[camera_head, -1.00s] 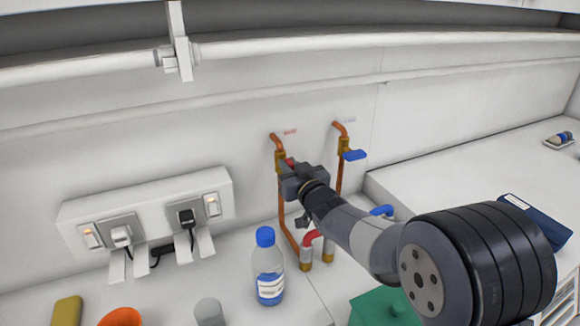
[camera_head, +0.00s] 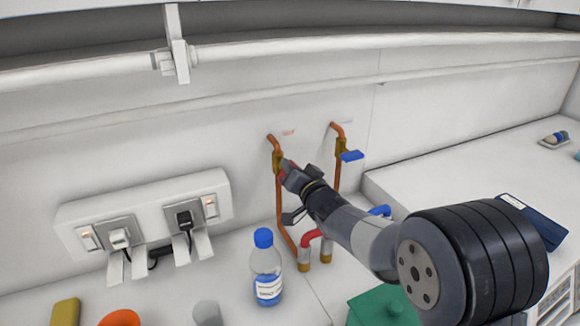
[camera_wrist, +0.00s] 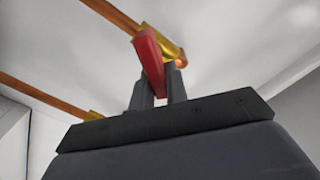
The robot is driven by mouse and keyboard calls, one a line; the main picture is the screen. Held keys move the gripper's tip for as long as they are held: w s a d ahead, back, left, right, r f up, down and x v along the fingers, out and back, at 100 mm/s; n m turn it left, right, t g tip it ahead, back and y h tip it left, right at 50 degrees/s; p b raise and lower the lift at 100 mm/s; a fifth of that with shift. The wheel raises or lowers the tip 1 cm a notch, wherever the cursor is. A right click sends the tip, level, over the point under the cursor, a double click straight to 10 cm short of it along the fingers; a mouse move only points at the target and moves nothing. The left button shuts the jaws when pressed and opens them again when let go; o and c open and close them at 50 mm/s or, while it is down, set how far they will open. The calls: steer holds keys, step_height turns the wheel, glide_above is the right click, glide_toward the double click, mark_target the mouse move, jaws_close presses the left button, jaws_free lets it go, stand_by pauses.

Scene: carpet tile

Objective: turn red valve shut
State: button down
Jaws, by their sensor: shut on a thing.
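The red valve's lever (camera_wrist: 149,58) is in the wrist view, on a brass body (camera_wrist: 173,50) in a copper pipe. The lever stands at an angle to the pipe line. My gripper (camera_wrist: 158,88) has one finger on each side of the lever and is shut on it. In the head view my gripper (camera_head: 289,174) reaches the left copper pipe's brass valve body (camera_head: 277,162) and hides most of the lever. The blue-handled valve (camera_head: 351,156) sits on the right copper pipe, apart from my gripper.
A socket panel (camera_head: 150,225) with plugs is on the wall. The right counter is mostly clear.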

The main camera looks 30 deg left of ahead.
steer(key=m, duration=0.3)
steer(key=m+p, duration=0.1)
steer(key=m, duration=0.1)
steer(key=shift+w+d+f+m, duration=0.2)
steer(key=shift+w+f+m, duration=0.05)
steer(key=shift+f+m, duration=0.05)
steer(key=m, duration=0.2)
steer(key=f+m, duration=0.1)
steer(key=m, duration=0.1)
steer(key=shift+w+d+m+p, duration=0.1)
steer(key=shift+m+p, duration=0.25)
steer(key=shift+m, duration=0.35)
steer(key=c, duration=1.4)
jaws_free()
steer(key=b+v, duration=0.3)
steer(key=v, duration=0.7)
steer(key=shift+s+d, duration=0.25)
steer(key=shift+d, duration=0.05)
